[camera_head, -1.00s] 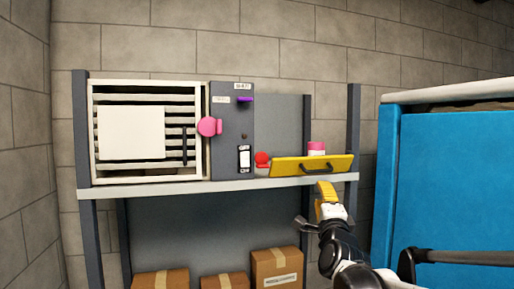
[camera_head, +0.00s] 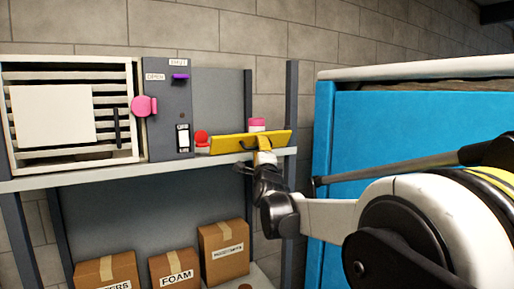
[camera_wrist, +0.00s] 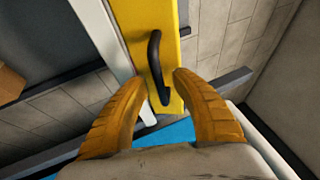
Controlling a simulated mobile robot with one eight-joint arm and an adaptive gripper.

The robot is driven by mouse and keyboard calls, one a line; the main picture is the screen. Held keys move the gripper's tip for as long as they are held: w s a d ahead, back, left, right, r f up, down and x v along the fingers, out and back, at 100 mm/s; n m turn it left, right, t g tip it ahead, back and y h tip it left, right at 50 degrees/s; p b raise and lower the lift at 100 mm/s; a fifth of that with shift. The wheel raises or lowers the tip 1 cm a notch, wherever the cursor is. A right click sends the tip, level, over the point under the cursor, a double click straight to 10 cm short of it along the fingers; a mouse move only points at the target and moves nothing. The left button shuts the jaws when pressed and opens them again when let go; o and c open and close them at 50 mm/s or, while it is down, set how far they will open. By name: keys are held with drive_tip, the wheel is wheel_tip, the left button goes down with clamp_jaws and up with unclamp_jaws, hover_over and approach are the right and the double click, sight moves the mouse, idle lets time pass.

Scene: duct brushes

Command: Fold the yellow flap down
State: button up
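The yellow flap (camera_head: 230,143) stands tilted up at the right end of the shelf, with a dark curved handle on its face. In the wrist view the yellow flap (camera_wrist: 172,22) runs up the middle, and its black handle (camera_wrist: 155,62) lies just beyond and between my fingertips. My gripper (camera_wrist: 158,82) is open, its two orange fingers on either side of the handle's near end. In the head view my gripper (camera_head: 264,158) is at the flap's front, right of its middle. I cannot tell whether the fingers touch the handle.
A grey panel (camera_head: 168,120) with a purple lever (camera_head: 179,77) and a louvred vent with a pink knob (camera_head: 144,106) stand left. A red knob (camera_head: 201,137) and a pink-and-white container (camera_head: 257,125) are by the flap. Boxes (camera_head: 223,252) sit below; a blue cabinet (camera_head: 400,130) stands right.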

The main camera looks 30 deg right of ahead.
clamp_jaws()
drive_tip(key=shift+s+f+b, duration=0.1)
drive_tip(key=shift+f+b, duration=0.1)
drive_tip(key=shift+b, duration=0.2)
